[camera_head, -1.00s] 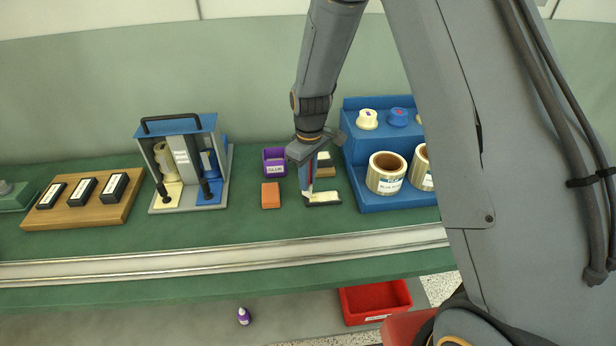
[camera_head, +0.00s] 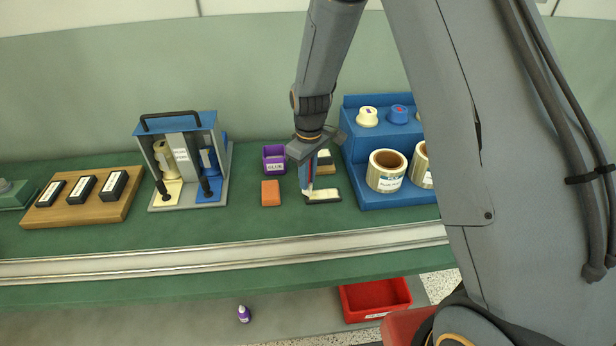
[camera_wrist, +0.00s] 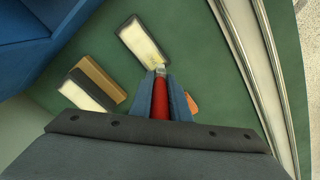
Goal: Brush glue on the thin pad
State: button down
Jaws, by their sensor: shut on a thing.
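My gripper (camera_head: 308,178) points down over the bench, shut on a brush with a red handle (camera_wrist: 161,102) between its blue fingers. The brush's pale tip (camera_wrist: 160,70) is at the near end of a thin dark pad with a cream top (camera_wrist: 139,40). This pad also shows in the head view (camera_head: 325,195), flat on the green bench below my gripper. I cannot tell whether the tip touches it. A thicker pad with a brown body and cream face (camera_wrist: 95,82) lies beside it. The purple glue pot (camera_head: 274,160) stands behind and left of the thin pad.
An orange block (camera_head: 271,193) lies left of the thin pad. A blue stand (camera_head: 375,202) with rolls is close on the right. A caddy (camera_head: 184,123) and a wooden board (camera_head: 112,207) stand left. A red bin (camera_head: 350,318) is below the bench edge.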

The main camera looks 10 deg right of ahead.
jog(key=shift+f, duration=0.4)
jog(key=shift+d, duration=2.05)
jog(key=shift+a, duration=0.1)
jog(key=shift+a+r, duration=0.1)
jog(key=shift+a, duration=1.85)
